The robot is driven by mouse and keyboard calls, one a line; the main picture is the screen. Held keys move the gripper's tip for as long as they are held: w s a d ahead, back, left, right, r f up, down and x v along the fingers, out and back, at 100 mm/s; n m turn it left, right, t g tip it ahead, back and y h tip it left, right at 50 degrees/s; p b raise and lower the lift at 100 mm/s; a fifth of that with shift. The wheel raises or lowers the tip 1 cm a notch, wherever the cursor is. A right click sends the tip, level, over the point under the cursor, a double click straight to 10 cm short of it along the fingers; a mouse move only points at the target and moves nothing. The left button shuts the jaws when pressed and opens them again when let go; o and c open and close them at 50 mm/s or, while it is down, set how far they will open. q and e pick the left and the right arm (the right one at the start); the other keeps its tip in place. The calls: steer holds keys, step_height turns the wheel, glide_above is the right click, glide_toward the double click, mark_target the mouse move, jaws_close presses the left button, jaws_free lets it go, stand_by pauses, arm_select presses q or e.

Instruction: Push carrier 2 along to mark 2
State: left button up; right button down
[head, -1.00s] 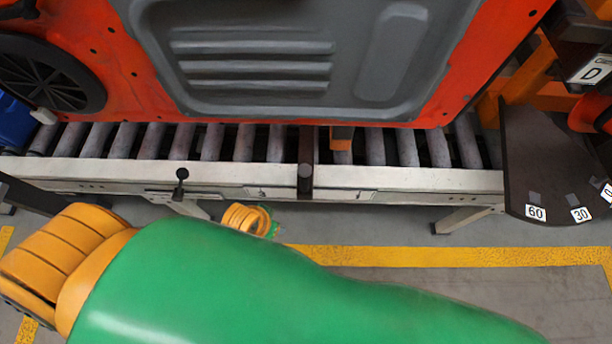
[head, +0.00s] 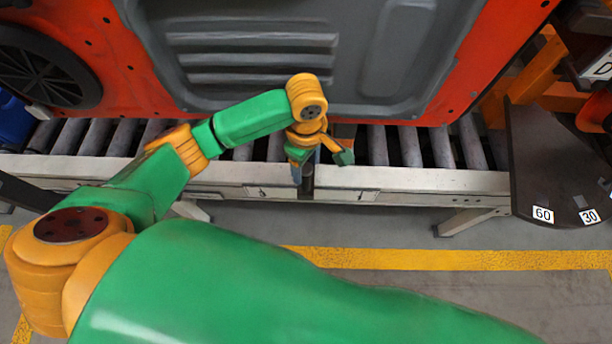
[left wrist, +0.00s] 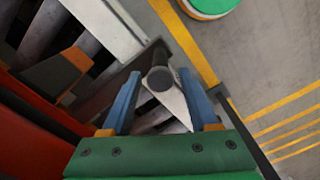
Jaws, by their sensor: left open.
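A large red door with a grey inner panel (head: 260,50) stands over the roller line. Which part is carrier 2 I cannot tell. A dark bar ending in a round post (head: 307,183) crosses the near rail; the post's round top (left wrist: 159,78) also shows in the left wrist view. My left gripper (head: 307,166) is open at this post. In the left wrist view its blue fingers (left wrist: 160,100) stand on either side of the post, with gaps visible. The gripper partly hides the bar. Mark 2 cannot be made out. My right gripper is not in view.
The pale near rail (head: 420,180) of the roller line runs across the view, with small unreadable plates on it. A dark plate with angle labels (head: 545,165) stands at the right. An orange-and-dark block (left wrist: 55,74) lies left of the fingers. The floor in front is open.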

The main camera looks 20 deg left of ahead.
mark_target(306, 179)
arm_select(q)
step_height(306, 179, down, 6)
steer(key=shift+f+b, duration=0.2)
steer(key=shift+b, duration=0.2)
jaws_close()
stand_by(1.2)
